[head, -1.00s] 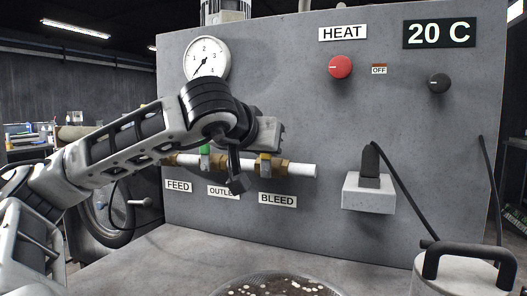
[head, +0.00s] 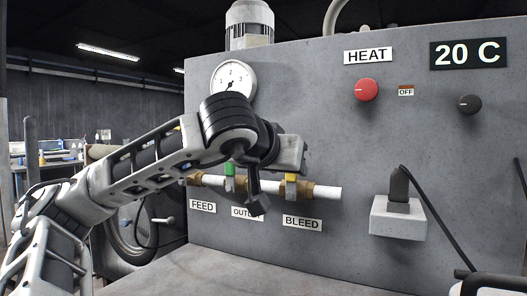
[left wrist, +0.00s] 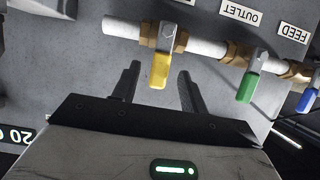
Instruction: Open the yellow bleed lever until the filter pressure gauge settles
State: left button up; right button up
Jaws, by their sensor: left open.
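The yellow bleed lever (head: 291,179) is on the pipe above the BLEED label, just below my left gripper, which partly covers the view of it. In the left wrist view the yellow lever (left wrist: 160,70) lies between the two dark fingers of my left gripper (left wrist: 158,72), which are open and spread to either side of it. In the head view the fingers of my left gripper (head: 288,158) are hidden. The round pressure gauge (head: 233,77) is partly covered by my arm; its needle points to the lower left.
The green outlet lever (left wrist: 246,87) and blue feed lever (left wrist: 305,100) sit along the same pipe. The grey panel (head: 330,115) carries a red HEAT knob (head: 366,90), a black knob (head: 469,105) and a plug box (head: 397,220) with a cable.

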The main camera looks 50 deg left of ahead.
pick_arm(q)
jog(key=v, duration=1.3)
jog(key=shift+s+d+r+p, duration=0.15)
jog(key=shift+s+r+p, duration=0.1)
jog(key=shift+p, duration=0.1)
